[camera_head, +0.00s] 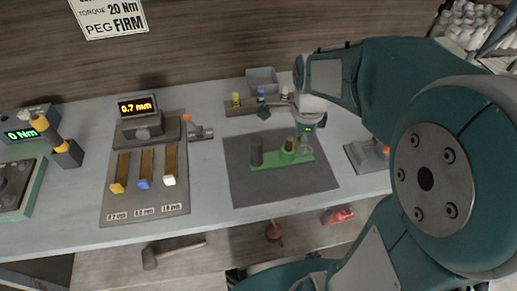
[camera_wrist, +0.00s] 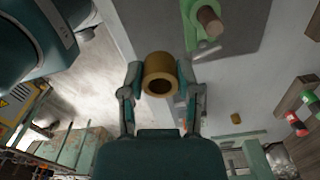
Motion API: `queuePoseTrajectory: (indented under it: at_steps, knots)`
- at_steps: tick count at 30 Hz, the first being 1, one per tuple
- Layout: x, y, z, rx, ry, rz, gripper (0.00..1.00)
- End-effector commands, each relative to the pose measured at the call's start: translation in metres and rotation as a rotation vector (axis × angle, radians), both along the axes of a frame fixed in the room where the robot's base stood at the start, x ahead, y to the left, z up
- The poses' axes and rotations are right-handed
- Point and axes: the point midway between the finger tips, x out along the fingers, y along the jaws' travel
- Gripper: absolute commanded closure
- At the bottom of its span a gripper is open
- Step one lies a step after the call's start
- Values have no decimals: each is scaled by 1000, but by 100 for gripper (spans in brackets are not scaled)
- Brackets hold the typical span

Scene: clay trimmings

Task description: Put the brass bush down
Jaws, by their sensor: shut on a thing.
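The brass bush (camera_wrist: 159,77) is a short, hollow golden cylinder. In the wrist view it sits between the two fingers of my gripper (camera_wrist: 162,84), which is shut on it, with its open end towards the camera. In the head view my gripper (camera_head: 305,145) is over the right part of the green fixture (camera_head: 266,187); I cannot clearly make out the bush there. The fixture carries a brown cylinder, which shows in the wrist view (camera_wrist: 209,19), off to the side of the held bush.
The fixture lies on a dark grey mat (camera_head: 240,190), with a dark grey cylinder (camera_head: 256,151) at its left. Behind are a rack with coloured pegs (camera_head: 236,99) and a grey bin (camera_head: 262,78). A gauge board (camera_head: 119,205) stands left. Bare bench lies between board and mat.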

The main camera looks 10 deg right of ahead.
Motion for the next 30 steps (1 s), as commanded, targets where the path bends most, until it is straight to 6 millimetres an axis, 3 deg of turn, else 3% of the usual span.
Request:
queuePoseTrajectory:
  at_steps: [15,22,30]
  knots:
    - [91,32,-43,-11,3,3,100]
    - [119,35,-81,-7,5,1,100]
    - [133,41,-99,-10,3,2,100]
